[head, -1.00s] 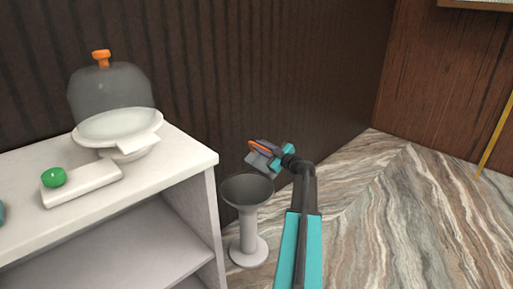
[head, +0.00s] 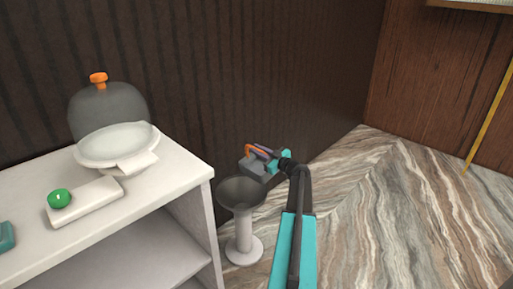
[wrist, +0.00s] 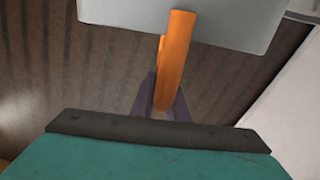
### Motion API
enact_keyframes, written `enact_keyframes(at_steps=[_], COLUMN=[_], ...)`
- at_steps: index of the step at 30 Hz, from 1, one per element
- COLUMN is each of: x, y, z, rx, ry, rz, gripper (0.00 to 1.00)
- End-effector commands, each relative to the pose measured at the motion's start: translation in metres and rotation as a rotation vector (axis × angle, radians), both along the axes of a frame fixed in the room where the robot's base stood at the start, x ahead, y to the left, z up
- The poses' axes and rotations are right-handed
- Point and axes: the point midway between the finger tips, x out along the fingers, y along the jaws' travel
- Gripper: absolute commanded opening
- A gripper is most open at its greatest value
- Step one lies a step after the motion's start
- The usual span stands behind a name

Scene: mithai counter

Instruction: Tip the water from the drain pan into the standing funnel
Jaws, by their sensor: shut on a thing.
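The grey drain pan (head: 253,168) hangs just above the right rear rim of the standing funnel (head: 241,195) in the head view, looking tilted. My gripper (head: 262,153) is shut on the pan's orange handle. In the wrist view the orange handle (wrist: 173,62) runs up from between my dark fingers (wrist: 161,105) to the pan's grey wall (wrist: 120,14). The funnel stands upright on the floor, with a grey bowl on a pale stem and round foot. No water is visible; the pan's inside is hidden.
A white shelf counter (head: 180,183) stands left of the funnel, close to it. It carries a white scale-like stand with a dish (head: 117,145), a smoky dome (head: 105,110) and a green knob (head: 60,198). A dark ribbed wall is behind. Marble floor on the right is clear.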

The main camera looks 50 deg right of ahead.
Motion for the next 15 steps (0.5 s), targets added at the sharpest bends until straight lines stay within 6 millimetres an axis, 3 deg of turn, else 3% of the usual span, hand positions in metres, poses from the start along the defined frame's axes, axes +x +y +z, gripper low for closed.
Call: enact_keyframes(at_steps=[15], x=[0.0], y=[-0.013], z=[0.004], rx=[0.138], ry=[-0.01], rz=[0.0], gripper=[0.0])
